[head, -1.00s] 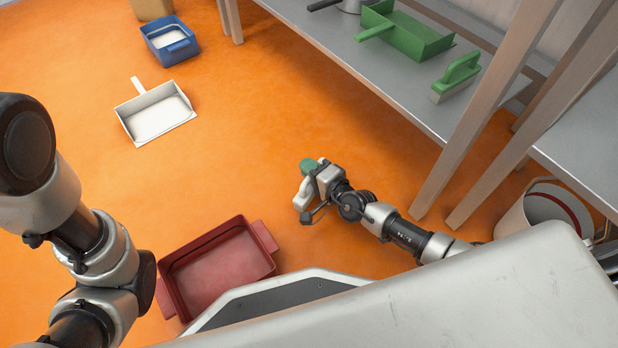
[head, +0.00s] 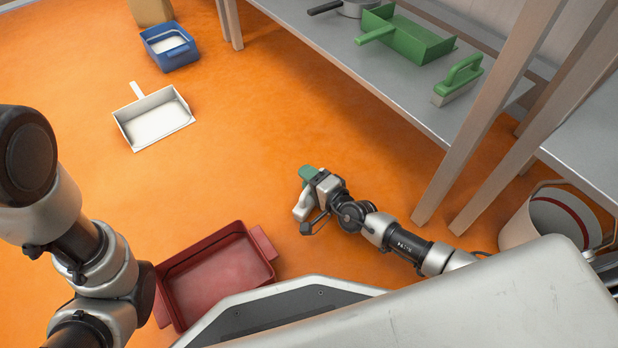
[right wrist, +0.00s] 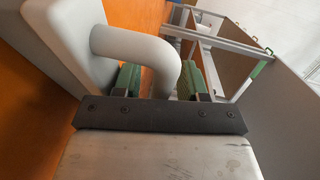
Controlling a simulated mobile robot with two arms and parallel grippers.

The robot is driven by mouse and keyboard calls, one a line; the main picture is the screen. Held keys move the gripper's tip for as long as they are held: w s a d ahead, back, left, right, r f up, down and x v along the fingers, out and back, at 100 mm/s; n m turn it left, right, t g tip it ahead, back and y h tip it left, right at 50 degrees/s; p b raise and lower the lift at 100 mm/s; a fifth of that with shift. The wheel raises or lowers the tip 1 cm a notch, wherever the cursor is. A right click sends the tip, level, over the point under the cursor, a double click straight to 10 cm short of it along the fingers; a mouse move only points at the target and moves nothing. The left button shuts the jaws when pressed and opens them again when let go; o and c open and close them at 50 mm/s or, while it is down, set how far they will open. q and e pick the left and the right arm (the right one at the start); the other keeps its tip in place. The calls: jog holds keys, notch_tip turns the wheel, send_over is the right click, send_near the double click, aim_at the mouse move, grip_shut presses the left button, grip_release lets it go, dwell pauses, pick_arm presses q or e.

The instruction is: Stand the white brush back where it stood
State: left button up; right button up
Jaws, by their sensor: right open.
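The white brush (head: 302,206) is low over or on the orange floor, in the middle of the head view; contact with the floor is hard to tell. In the right wrist view its pale body and bent handle (right wrist: 140,48) fill the upper left. My right gripper (head: 306,189) is at the brush, with green finger pads. In the right wrist view the open fingers (right wrist: 163,80) stand on either side of the handle, with a gap beside it. My left arm shows at the left of the head view; its gripper is out of view.
A red tray (head: 263,248) lies left of the brush. A white dustpan (head: 153,118) and blue bin (head: 169,48) are farther back on the floor. A green brush (head: 459,80) and green dustpan (head: 408,37) are on the shelf. A white bucket (head: 520,225) is at right.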

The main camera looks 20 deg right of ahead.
jog(key=shift+s+d+r, duration=0.15)
jog(key=shift+s+r, duration=0.1)
jog(key=p+v, duration=0.5)
jog(key=v, duration=0.6)
jog(key=shift+s, duration=0.25)
jog(key=shift+d, duration=0.1)
